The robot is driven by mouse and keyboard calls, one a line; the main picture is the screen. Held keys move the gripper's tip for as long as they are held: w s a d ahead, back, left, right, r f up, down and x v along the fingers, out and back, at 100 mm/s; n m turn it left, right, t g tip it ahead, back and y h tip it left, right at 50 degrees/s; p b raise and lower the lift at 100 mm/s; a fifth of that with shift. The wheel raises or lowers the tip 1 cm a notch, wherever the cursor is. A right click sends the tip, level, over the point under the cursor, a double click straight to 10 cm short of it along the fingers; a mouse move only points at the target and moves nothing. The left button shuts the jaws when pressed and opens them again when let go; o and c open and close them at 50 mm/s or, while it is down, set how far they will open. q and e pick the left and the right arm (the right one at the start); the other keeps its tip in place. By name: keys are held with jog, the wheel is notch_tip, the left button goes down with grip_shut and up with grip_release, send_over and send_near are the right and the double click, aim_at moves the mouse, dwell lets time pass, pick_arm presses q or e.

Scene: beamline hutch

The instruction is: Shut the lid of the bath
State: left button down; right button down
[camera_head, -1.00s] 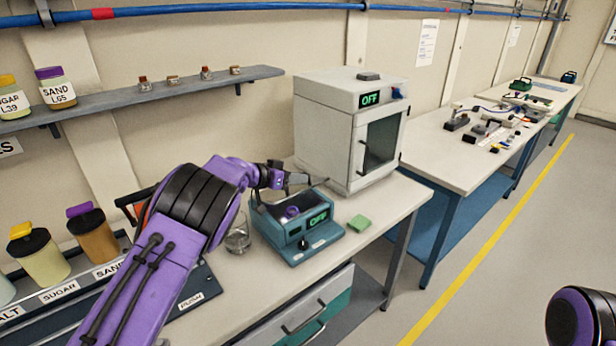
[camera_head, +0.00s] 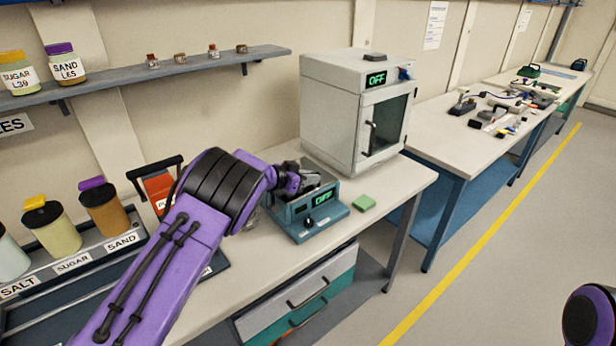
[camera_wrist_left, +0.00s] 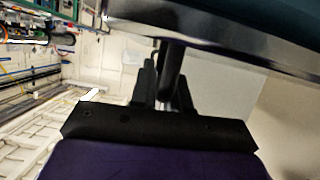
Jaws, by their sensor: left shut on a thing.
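The bath (camera_head: 305,228) is a small teal box with a green OFF display, standing on the bench in the head view. My left gripper (camera_head: 308,174) is at the top of the bath, toward its back. In the left wrist view my left gripper (camera_wrist_left: 165,85) is shut on a dark handle (camera_wrist_left: 169,65). Above the handle is a grey metallic edge (camera_wrist_left: 230,45), which looks like the lid. My gripper and wrist hide most of the lid in the head view, so its exact angle cannot be told. My right gripper is out of view.
A grey oven (camera_head: 345,120) with an OFF display stands close behind the bath. Labelled jars (camera_head: 105,210) stand in a rack at the left. The bench front (camera_head: 250,290) is clear.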

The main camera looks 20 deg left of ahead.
pick_arm(q)
jog(key=shift+f, duration=0.15)
jog(key=c, duration=1.2)
grip_release()
jog(key=shift+w, duration=0.1)
jog(key=b+v, duration=0.2)
jog(key=v, duration=0.8)
jog(key=shift+b, duration=0.3)
jog(key=shift+s+a, duration=0.1)
jog(key=shift+s, duration=0.1)
jog(key=shift+a, duration=0.1)
